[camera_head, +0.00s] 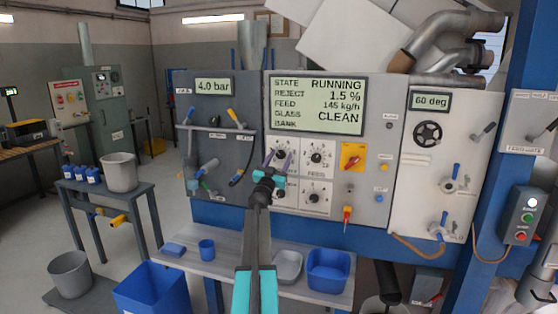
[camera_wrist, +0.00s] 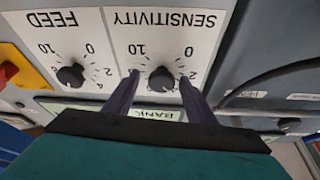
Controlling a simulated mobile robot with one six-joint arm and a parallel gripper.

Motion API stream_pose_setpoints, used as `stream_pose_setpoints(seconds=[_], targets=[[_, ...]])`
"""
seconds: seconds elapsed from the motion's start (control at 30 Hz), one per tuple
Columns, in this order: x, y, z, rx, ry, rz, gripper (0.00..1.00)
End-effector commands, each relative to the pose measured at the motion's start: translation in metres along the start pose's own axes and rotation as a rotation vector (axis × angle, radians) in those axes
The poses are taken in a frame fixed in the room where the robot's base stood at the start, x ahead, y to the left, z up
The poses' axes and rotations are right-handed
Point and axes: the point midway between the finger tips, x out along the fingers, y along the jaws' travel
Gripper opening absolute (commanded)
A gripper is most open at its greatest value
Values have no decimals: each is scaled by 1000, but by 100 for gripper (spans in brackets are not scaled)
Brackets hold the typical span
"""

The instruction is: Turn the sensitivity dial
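The sensitivity dial (camera_wrist: 162,80) is a round black knob on a white plate lettered SENSITIVITY, upside down in the wrist view. Its scale figures 0, 2 and 10 show; the rest is partly hidden. My gripper (camera_wrist: 159,76) is open, with one dark finger on each side of the dial and visible gaps between fingers and knob. In the head view my gripper (camera_head: 275,157) is in front of the sensitivity plate (camera_head: 283,147) and covers part of it.
The feed dial (camera_wrist: 71,76) is beside the sensitivity dial. A yellow switch plate with a red handle (camera_head: 353,157) is right of the dials. A display (camera_head: 317,103) above reads RUNNING, reject 1.5 %. A shelf with blue tubs (camera_head: 328,270) is below the panel.

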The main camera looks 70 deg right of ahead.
Motion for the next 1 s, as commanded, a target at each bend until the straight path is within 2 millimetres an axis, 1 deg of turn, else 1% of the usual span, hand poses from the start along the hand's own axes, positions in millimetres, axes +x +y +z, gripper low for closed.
stream_pose_setpoints(seconds=[0.27,0.47,0.67,1.0], targets=[[-3,-1,2,0,-2,-2,51],[-12,-1,2,1,-3,-2,51],[-30,0,3,1,-3,-2,51],[-66,0,2,0,-2,-2,51]])
